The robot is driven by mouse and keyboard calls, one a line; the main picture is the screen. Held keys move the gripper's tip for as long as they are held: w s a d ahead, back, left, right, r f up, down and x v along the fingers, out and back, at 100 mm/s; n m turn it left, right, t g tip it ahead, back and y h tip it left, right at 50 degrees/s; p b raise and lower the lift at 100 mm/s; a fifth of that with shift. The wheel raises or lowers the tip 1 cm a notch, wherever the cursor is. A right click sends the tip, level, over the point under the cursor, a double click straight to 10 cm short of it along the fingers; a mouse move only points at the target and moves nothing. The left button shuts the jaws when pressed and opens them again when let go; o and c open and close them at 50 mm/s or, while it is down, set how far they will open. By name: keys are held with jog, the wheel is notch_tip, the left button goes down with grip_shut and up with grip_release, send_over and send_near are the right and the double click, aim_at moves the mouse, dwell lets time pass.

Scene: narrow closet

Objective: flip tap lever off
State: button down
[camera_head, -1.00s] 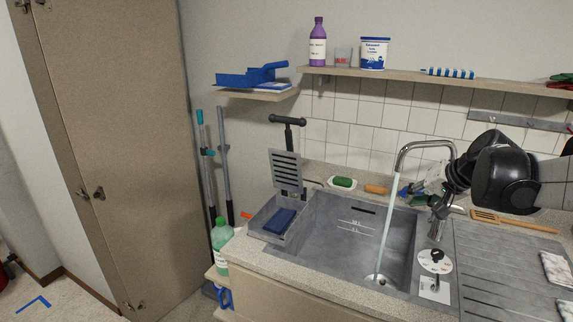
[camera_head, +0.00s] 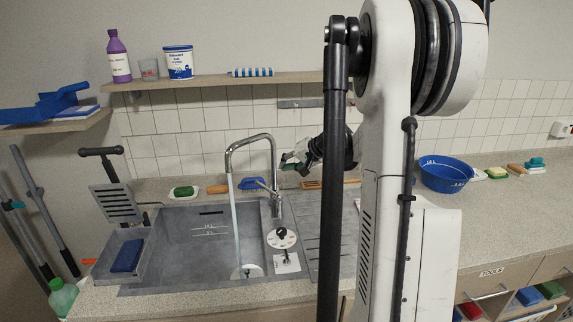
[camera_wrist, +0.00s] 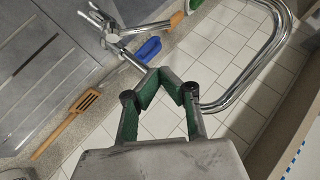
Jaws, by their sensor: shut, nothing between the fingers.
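The chrome tap (camera_head: 274,165) stands behind the sink, its curved spout arching left. Water (camera_head: 236,225) runs from the spout into the sink basin. The small tap lever (camera_head: 264,185) sits low on the tap body, pointing left. The wrist view shows the tap base and lever (camera_wrist: 132,30) at upper left, beyond the fingertips. My gripper (camera_head: 286,164) is just right of the tap pipe, above the lever. In the wrist view my gripper (camera_wrist: 164,74) has its green-padded fingers shut and empty, with the tap pipe passing behind the tips. Contact cannot be told.
A blue brush (camera_head: 251,184), a green scrubber (camera_head: 183,191) and a wooden-handled spatula (camera_wrist: 85,101) lie behind the sink. A shelf (camera_head: 225,79) runs above. A blue bowl (camera_head: 447,173) stands on the right counter. My arm hides part of the drainer.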

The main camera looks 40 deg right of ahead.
send_over(268, 190)
jog(key=d, duration=0.2)
jog(key=f, duration=0.3)
jog(key=shift+s+d+f+p, duration=0.2)
jog(key=shift+s+f+p, duration=0.15)
jog(key=shift+f, duration=0.05)
jog(key=shift+w+a+f, duration=0.15)
jog(key=shift+a+f, duration=0.65)
jog(key=shift+f, duration=0.1)
jog(key=shift+w+a+f+p, duration=0.15)
jog(key=shift+a+f+p, duration=0.15)
jog(key=shift+a+f, duration=0.2)
jog(key=shift+d+f, duration=0.1)
